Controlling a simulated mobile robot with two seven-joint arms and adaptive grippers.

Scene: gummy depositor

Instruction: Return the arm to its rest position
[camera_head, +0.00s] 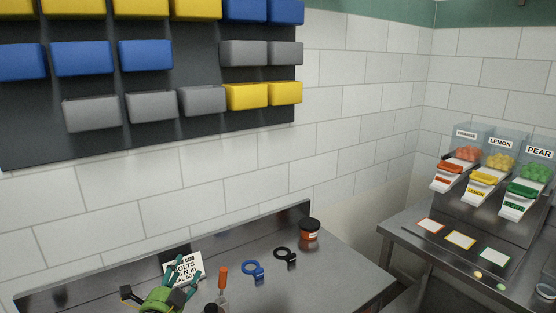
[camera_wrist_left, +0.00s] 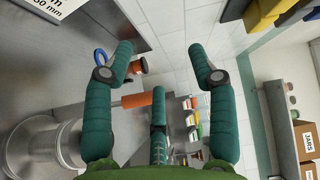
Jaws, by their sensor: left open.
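My left gripper (camera_head: 184,275), green with teal fingers, is at the bottom of the head view, over the steel table in front of a white printed card (camera_head: 183,268). In the left wrist view the fingers of my left gripper (camera_wrist_left: 163,62) are spread wide with nothing between the tips. An orange-handled tool (camera_head: 222,278) stands just right of the gripper in the head view. Its orange handle (camera_wrist_left: 137,99) shows partly behind a finger in the wrist view. My right gripper is in neither view.
The steel table (camera_head: 318,274) holds a blue ring piece (camera_head: 253,268), a black one (camera_head: 284,254) and a dark-lidded jar (camera_head: 309,230). Yellow, blue and grey bins hang on the wall panel (camera_head: 195,56). Candy dispensers (camera_head: 482,187) stand on a separate counter at right.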

